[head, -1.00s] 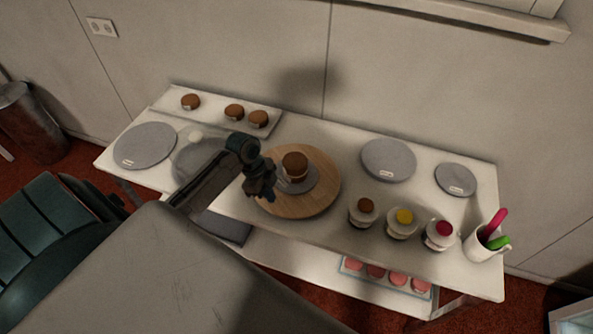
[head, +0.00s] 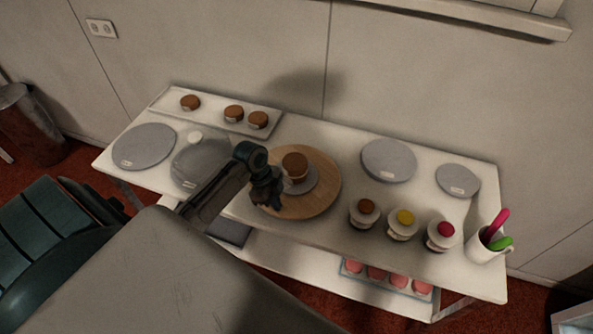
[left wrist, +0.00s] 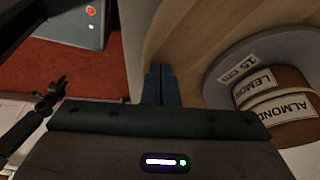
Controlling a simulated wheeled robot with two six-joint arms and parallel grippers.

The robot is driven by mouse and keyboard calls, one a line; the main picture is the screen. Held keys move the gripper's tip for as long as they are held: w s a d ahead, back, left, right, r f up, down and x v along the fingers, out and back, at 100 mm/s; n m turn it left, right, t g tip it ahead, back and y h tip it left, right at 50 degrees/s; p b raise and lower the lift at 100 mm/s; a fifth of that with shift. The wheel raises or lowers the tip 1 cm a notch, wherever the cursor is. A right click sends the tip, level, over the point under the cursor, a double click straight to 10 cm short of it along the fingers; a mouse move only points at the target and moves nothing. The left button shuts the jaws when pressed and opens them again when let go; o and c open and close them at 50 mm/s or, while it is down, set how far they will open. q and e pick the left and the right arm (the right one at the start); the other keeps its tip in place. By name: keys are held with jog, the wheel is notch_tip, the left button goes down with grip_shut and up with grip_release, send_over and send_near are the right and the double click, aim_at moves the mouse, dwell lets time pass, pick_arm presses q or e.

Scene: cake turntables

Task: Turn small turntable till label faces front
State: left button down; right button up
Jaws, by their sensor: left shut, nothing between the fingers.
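The round wooden turntable (head: 318,198) stands on the table in the middle of the head view. On it lies a small grey disc (head: 310,185) bearing a stacked brown cake (head: 295,166). In the left wrist view the grey disc (left wrist: 215,88) shows a "15 cm" label, and the cake's tiers (left wrist: 285,82) show "LEMON" and "ALMOND" labels. My left gripper (head: 268,203) is shut and empty over the turntable's front-left part; I cannot tell if it touches. Its fingers show in the left wrist view (left wrist: 160,84). A dark gripper (left wrist: 56,92), seemingly my right, is at that view's left.
Grey discs lie at far left (head: 144,147), back right (head: 388,161) and right (head: 457,180). Several small jars (head: 403,226) and a pen cup (head: 484,249) line the right front. A tray of cakes (head: 212,112) is behind.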

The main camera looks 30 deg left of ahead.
aim_at(296, 213)
pick_arm(q)
jog(key=shift+w+d, duration=0.1)
jog(key=shift+d, duration=0.75)
jog(key=shift+w+d, duration=0.2)
jog(key=shift+d, duration=0.35)
jog(key=shift+w+d+p, duration=0.2)
jog(key=shift+w+d, duration=0.1)
jog(key=shift+d, duration=0.25)
jog(key=shift+w+d+p, duration=0.15)
jog(key=shift+w+d, duration=0.1)
jog(key=shift+d, duration=0.3)
notch_tip(296, 213, up, 3)
jog(key=p, duration=0.3)
jog(key=shift+f, duration=0.1)
